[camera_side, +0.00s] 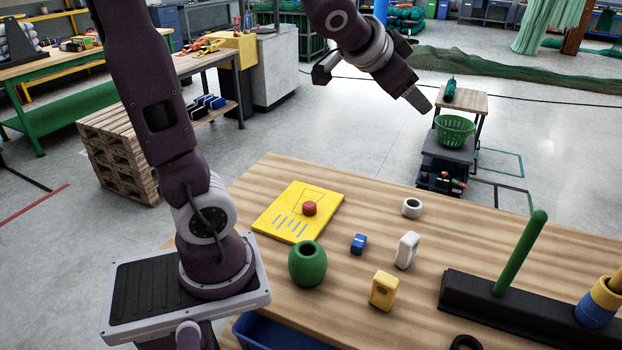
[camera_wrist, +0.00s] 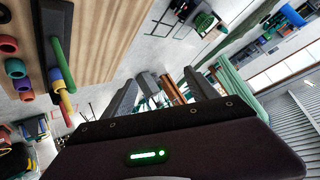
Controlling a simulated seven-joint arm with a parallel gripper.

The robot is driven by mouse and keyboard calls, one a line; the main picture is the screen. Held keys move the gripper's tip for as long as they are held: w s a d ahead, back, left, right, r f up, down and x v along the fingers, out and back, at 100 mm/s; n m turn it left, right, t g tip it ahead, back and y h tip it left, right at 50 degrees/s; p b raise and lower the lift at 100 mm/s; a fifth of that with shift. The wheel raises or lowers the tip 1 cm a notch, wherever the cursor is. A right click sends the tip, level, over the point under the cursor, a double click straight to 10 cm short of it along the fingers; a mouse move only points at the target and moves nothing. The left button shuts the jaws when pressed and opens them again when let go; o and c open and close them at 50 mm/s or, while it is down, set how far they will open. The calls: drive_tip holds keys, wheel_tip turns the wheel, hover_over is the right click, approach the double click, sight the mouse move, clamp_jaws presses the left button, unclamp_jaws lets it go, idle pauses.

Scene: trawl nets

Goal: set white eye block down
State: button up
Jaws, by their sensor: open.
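The white eye block (camera_side: 407,250), a small upright block with a hole, stands on the wooden table (camera_side: 300,180). It stands apart from its neighbours, right of a small blue block (camera_side: 358,244) and behind a yellow block with a hole (camera_side: 378,297). My gripper (camera_side: 417,98) is high above and beyond the table's far edge, well away from the block. In the wrist view my gripper (camera_wrist: 172,88) has its fingers spread apart with nothing between them. I cannot make out the white eye block in the wrist view.
A yellow board (camera_side: 275,218) with a red knob, a green hollow float (camera_side: 307,265) and a white ring (camera_side: 412,208) are on the table. A black base (camera_side: 530,318) with a tall green peg (camera_side: 522,250) stands at right. A green basket (camera_side: 455,131) is beyond the table.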

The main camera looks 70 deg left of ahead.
drive_tip(key=s+d+f+g+h, duration=0.1)
drive_tip(key=s+d+f, duration=0.1)
drive_tip(key=s+d, duration=0.2)
drive_tip(key=s+d+f+g+h, duration=0.1)
drive_tip(key=s+d, duration=0.3)
drive_tip(key=s, duration=0.7)
drive_tip(key=s+d+f+n+g+h, duration=0.1)
drive_tip(key=s+d+f+g+h, duration=0.1)
drive_tip(key=s, duration=0.5)
drive_tip(key=shift+s+d+f+g, duration=0.2)
drive_tip(key=shift+d+f+g, duration=0.1)
drive_tip(key=shift+d+f, duration=0.6)
